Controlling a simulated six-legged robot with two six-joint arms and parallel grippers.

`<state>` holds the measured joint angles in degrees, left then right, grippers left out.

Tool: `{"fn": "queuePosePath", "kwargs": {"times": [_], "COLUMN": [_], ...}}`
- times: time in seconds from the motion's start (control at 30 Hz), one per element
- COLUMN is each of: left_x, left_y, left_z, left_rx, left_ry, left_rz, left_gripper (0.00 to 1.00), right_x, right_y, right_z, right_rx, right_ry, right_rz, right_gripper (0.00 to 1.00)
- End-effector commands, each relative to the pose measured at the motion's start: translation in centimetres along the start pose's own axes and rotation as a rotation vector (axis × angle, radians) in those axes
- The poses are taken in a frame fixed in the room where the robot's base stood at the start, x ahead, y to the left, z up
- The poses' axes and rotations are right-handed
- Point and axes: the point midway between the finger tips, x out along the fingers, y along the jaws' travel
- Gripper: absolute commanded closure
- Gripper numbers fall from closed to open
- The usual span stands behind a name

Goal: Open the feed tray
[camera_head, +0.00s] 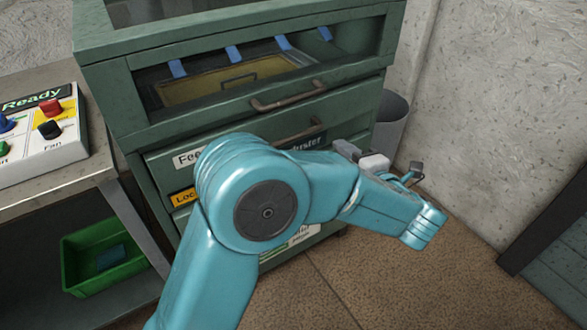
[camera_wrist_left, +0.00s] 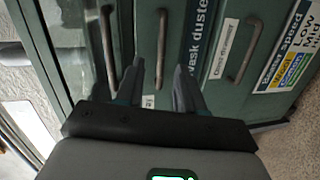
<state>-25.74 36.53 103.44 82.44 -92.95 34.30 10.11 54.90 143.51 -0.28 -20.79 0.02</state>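The green cabinet (camera_head: 350,100) has a feed tray front with a white label (camera_head: 186,157) reading "Fee", the rest hidden by my left arm. A bar handle (camera_head: 300,129) sits on this front, and the front looks closed. In the wrist view the cabinet appears turned sideways, and a handle (camera_wrist_left: 160,50) shows between and beyond my fingertips. My left gripper (camera_wrist_left: 158,75) is open, its two dark fingers apart on either side of that handle in the picture. Contact cannot be told. In the head view only grey parts of the left gripper (camera_head: 355,153) show behind the arm. My right gripper is not in view.
Above is a windowed front with its own handle (camera_head: 288,95). A control box (camera_head: 40,135) stands on a bench at left, over a green bin (camera_head: 108,252). A grey bin (camera_head: 390,120) stands between cabinet and wall. The floor (camera_head: 400,285) at lower right is clear.

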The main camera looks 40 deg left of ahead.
Motion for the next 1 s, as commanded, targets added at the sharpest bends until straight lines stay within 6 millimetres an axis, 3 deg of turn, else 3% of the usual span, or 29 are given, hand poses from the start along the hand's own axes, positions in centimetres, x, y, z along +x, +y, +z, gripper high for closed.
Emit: {"fn": "queuePosePath", "kwargs": {"times": [0.03,0.17,0.27,0.8,1.0], "left_x": [-0.3,-0.9,-0.1,11.7,14.3], "left_y": [-1.0,-0.7,-0.6,-1.1,-1.1], "left_z": [-0.6,-2.0,-2.6,-4.0,-4.2], "left_rx": [-0.052,-0.119,-0.131,-0.127,-0.125], "left_ry": [0.042,0.114,0.134,0.133,0.128], "left_rz": [-0.009,-0.027,-0.032,-0.032,-0.031], "left_gripper": [0.62,0.62,0.62,0.62,0.62], "right_x": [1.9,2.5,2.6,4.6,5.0], "right_y": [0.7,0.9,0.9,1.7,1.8], "right_z": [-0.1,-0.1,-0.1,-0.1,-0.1], "right_rx": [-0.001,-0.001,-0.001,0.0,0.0], "right_ry": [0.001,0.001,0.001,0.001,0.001], "right_rz": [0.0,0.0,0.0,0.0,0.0], "right_gripper": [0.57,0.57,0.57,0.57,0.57]}}
